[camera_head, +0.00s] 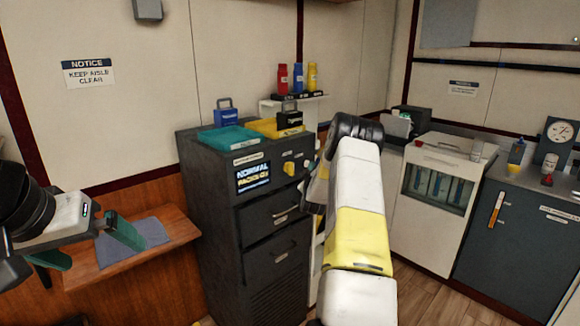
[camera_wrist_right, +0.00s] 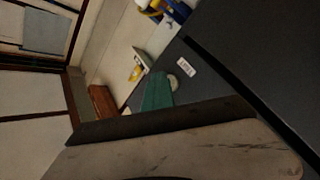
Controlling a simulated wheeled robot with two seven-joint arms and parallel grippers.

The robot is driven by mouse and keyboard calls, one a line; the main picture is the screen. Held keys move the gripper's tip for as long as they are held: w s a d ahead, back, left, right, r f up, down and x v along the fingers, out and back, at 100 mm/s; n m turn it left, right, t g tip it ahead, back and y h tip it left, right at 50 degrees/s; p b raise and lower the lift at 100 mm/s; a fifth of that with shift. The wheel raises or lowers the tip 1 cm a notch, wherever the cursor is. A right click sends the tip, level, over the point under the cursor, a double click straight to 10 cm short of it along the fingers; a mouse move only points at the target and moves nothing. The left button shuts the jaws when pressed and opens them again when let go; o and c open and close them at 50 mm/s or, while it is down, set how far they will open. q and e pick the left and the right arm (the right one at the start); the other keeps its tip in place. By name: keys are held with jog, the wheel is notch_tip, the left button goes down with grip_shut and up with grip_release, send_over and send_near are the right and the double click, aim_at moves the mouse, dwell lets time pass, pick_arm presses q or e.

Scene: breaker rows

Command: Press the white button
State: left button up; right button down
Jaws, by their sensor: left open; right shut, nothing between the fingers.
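A small pale round button (camera_wrist_right: 173,82) sits on the dark cabinet panel in the right wrist view, near a small white label (camera_wrist_right: 186,66). My right gripper (camera_wrist_right: 157,92) shows there as a teal finger, shut and empty, right beside the button; I cannot tell whether they touch. In the head view my right arm hides the right gripper and the button. The dark cabinet (camera_head: 218,185) carries a lit screen and yellow controls (camera_head: 289,168). My left gripper (camera_head: 88,247) is open and empty at the far left, away from the cabinet, over the wooden shelf.
The wooden shelf (camera_head: 170,222) with a grey-blue cloth (camera_head: 150,233) is left of the cabinet. A teal tray (camera_head: 228,138) and a yellow tray (camera_head: 270,128) lie on the cabinet top. Coloured bottles (camera_head: 298,78) stand behind. A white machine (camera_head: 435,195) is at right.

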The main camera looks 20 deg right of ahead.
jog(key=shift+s+d, duration=0.15)
jog(key=shift+s, duration=0.4)
jog(key=shift+s+d, duration=0.15)
jog(key=shift+s, duration=0.35)
jog(key=s, duration=0.1)
jog(key=s+d, duration=0.1)
jog(key=s, duration=0.1)
jog(key=s+d, duration=0.1)
jog(key=shift+s, duration=0.3)
dwell(0.3)
